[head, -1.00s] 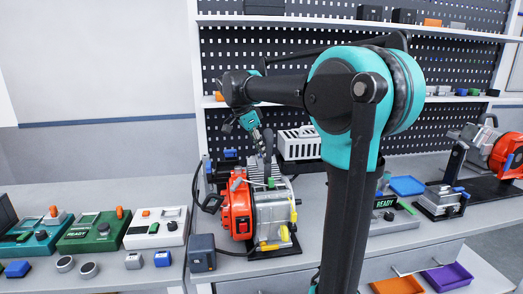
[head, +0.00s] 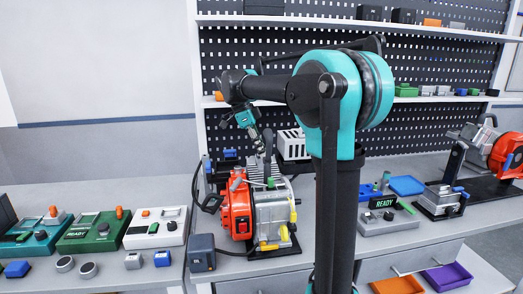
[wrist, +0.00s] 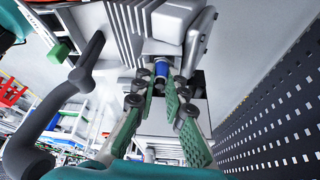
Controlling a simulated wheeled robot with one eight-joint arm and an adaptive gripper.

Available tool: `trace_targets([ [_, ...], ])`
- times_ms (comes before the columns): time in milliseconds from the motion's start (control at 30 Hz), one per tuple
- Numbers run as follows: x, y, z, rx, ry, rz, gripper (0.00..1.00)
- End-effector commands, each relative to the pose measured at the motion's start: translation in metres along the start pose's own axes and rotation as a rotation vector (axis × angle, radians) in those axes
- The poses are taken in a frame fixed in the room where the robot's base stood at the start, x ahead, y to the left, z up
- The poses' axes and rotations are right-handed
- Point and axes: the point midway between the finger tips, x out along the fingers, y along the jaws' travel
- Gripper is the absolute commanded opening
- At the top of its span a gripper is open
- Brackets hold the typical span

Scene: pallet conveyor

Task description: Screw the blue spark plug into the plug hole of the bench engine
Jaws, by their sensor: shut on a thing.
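The bench engine (head: 270,212), with a red housing and grey finned body, stands on the bench in the middle of the head view. Its grey body (wrist: 172,22) fills the upper middle of the wrist view. My gripper (wrist: 161,83) reaches down to the engine from above and behind; it also shows in the head view (head: 262,146). Its green-padded fingers are shut on the blue spark plug (wrist: 161,68), which sits at the fingertips close against the engine body. The plug hole is hidden, so I cannot tell how deep the plug sits.
A white slotted box (head: 292,146) stands behind the engine. A dark block (head: 201,252) with a cable is at its front left. A grey READY unit (head: 388,220) and a blue tray (head: 407,185) are at right. A perforated panel (wrist: 275,125) is close in the wrist view.

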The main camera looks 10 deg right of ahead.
Motion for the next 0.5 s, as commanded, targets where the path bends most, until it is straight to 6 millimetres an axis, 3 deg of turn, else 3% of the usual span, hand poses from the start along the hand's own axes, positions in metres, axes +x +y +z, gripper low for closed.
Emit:
trace_targets([
  [367, 0.0013, 0.0002, 0.0024, 0.107, -0.002, 0.049, 0.0],
  [400, 0.0013, 0.0002, 0.0024, 0.106, -0.002, 0.049, 0.14],
  [500, 0.0013, 0.0, 0.0024, 0.106, -0.002, 0.049, 0.26],
])
